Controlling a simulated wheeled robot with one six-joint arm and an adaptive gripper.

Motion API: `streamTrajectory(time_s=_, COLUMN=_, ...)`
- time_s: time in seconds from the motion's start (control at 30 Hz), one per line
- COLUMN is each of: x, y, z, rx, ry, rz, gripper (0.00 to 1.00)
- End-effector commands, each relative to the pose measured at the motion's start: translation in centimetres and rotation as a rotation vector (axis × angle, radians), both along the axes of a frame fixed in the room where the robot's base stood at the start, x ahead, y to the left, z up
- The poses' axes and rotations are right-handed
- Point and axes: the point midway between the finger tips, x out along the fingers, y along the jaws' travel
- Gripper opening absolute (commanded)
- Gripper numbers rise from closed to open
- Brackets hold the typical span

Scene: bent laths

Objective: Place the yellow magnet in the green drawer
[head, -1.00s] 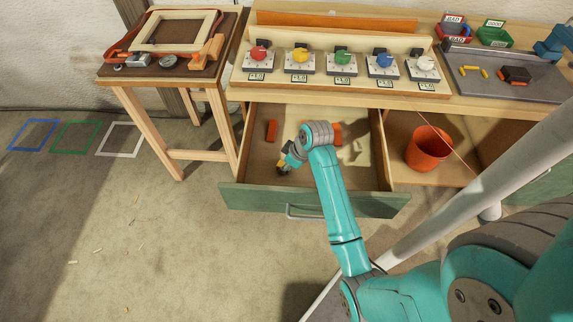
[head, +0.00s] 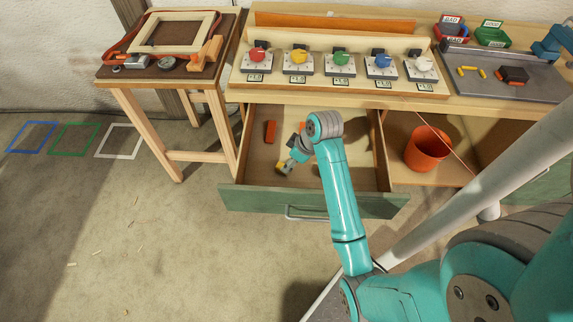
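The green-fronted drawer (head: 250,198) is pulled open below the bench. My gripper (head: 291,162) is inside the drawer's outline, left of its middle, pointing down and to the left. A small yellow piece (head: 285,168), seemingly the yellow magnet, shows at the fingertips. It is too small to tell whether the fingers hold it, touch it or are apart from it. My arm hides part of the drawer's inside.
An orange-red block (head: 270,131) lies at the drawer's back left. The bench top carries a row of coloured knobs (head: 341,60) and a grey tray (head: 530,90) with small yellow pieces. An orange bucket (head: 427,148) stands right of the drawer. A wooden side table (head: 114,77) stands left.

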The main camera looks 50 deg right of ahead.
Motion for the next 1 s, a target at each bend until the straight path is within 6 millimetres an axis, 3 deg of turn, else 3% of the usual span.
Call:
streamTrajectory(time_s=0.2, x=-1.5, y=-0.5, z=3.9, rx=-0.002, ry=-0.003, rz=-0.002, gripper=0.56)
streamTrajectory(time_s=0.4, x=-2.3, y=-0.7, z=5.9, rx=0.001, ry=-0.001, rz=-0.001, gripper=0.56)
streamTrajectory(time_s=1.0, x=-2.6, y=-0.7, z=6.4, rx=0.001, ry=0.001, rz=0.000, gripper=0.56)
